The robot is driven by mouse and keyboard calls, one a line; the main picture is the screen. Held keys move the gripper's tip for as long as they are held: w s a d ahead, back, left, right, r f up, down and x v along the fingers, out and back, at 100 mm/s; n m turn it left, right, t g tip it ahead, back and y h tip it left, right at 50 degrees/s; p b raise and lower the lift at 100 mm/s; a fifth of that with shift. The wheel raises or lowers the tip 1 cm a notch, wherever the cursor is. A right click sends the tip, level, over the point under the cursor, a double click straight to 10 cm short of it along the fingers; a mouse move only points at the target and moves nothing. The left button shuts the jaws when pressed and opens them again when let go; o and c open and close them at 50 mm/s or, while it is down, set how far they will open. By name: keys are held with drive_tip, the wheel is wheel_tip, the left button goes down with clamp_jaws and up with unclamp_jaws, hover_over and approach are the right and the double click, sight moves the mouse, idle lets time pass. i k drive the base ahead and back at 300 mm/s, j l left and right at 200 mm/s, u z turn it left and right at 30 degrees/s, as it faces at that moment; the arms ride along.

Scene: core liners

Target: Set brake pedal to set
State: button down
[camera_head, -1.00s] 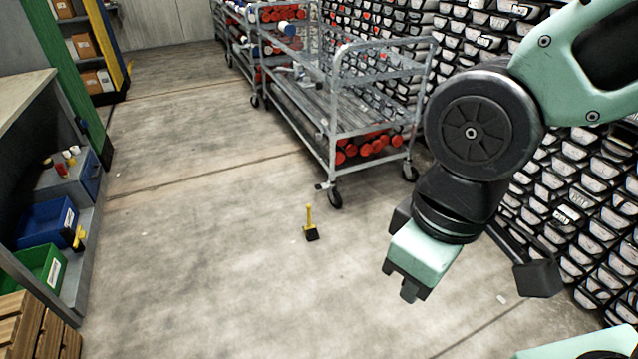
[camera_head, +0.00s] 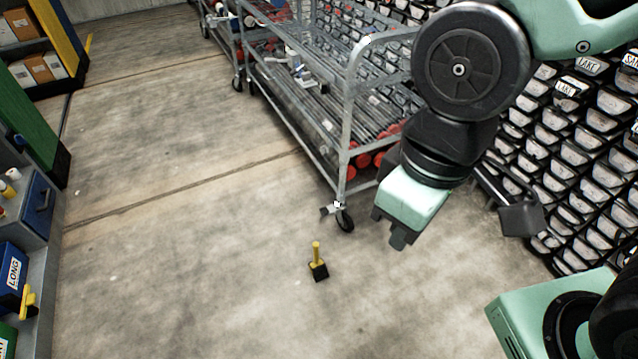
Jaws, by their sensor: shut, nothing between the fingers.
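A metal cart (camera_head: 348,122) with wire shelves stands ahead of me. At its near corner, by the black caster wheel (camera_head: 345,220), there is a small grey brake pedal (camera_head: 330,209) low above the floor. I cannot tell from its angle whether it is pressed down. My gripper (camera_head: 398,238) points downward to the right of the pedal in the picture, in the air and apart from the cart. It is shut and empty.
A yellow-handled tool with a black end (camera_head: 318,263) stands on the floor in front of the cart. A wall of labelled core trays (camera_head: 570,150) fills the right side. Blue bins (camera_head: 12,275) and shelving line the left.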

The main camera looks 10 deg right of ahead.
sight(329, 209)
drive_tip(key=i+j, duration=0.15)
drive_tip(key=i, duration=1.3)
